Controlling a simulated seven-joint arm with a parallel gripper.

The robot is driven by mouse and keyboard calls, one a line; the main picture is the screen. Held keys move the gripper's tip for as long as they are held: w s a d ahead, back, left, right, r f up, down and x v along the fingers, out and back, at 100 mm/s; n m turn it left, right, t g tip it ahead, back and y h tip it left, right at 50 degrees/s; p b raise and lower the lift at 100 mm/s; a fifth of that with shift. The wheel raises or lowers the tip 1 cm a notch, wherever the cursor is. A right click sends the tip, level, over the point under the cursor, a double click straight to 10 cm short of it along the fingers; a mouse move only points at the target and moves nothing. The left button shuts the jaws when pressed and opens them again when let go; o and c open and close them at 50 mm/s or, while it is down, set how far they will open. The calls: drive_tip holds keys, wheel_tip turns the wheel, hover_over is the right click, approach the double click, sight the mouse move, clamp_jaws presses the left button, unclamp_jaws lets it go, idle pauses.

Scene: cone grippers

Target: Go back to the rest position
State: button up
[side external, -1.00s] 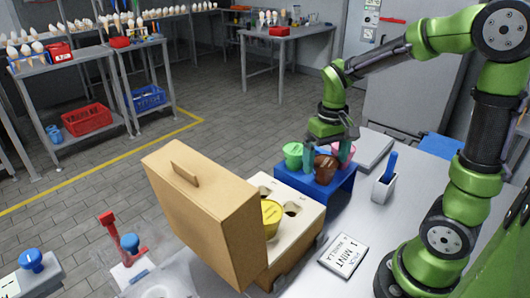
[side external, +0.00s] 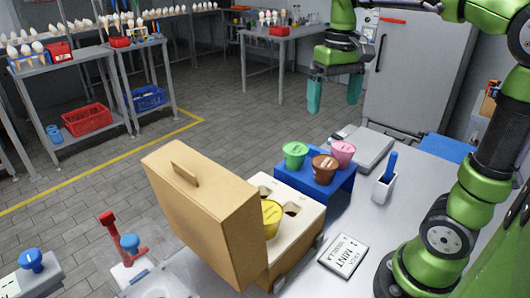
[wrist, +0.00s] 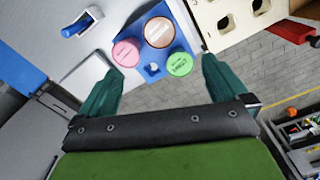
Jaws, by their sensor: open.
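My gripper (side external: 334,93) hangs open and empty in the air, well above and behind the blue stand in the side view. Its two teal fingers (wrist: 158,88) are spread wide in the wrist view. The blue stand (side external: 338,191) holds a green cup (side external: 295,155), a brown cup (side external: 325,168) and a pink cup (side external: 343,153). The same green cup (wrist: 180,64), brown cup (wrist: 159,32) and pink cup (wrist: 126,52) show beyond the fingers in the wrist view. No finger touches a cup.
A cardboard-coloured box (side external: 205,215) with raised lid holds a yellow cup (side external: 271,215) in its insert. A sign (side external: 343,255), a white holder with a blue-handled tool (side external: 385,187) and a grey flat device (side external: 362,150) share the table. A fridge (side external: 420,80) stands behind.

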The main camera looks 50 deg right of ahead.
drive_tip(key=s+a+f+t+y, duration=0.1)
drive_tip(key=s+a+f+t, duration=0.2)
drive_tip(key=a, duration=0.2)
drive_tip(key=s+a+f+t+y, duration=0.1)
drive_tip(key=s+a+f+t, duration=0.2)
drive_tip(key=a, duration=0.3)
drive_tip(key=shift+n+t, duration=0.3)
drive_tip(key=shift+t, duration=0.3)
drive_tip(key=shift+a+f, duration=0.1)
idle(0.4)
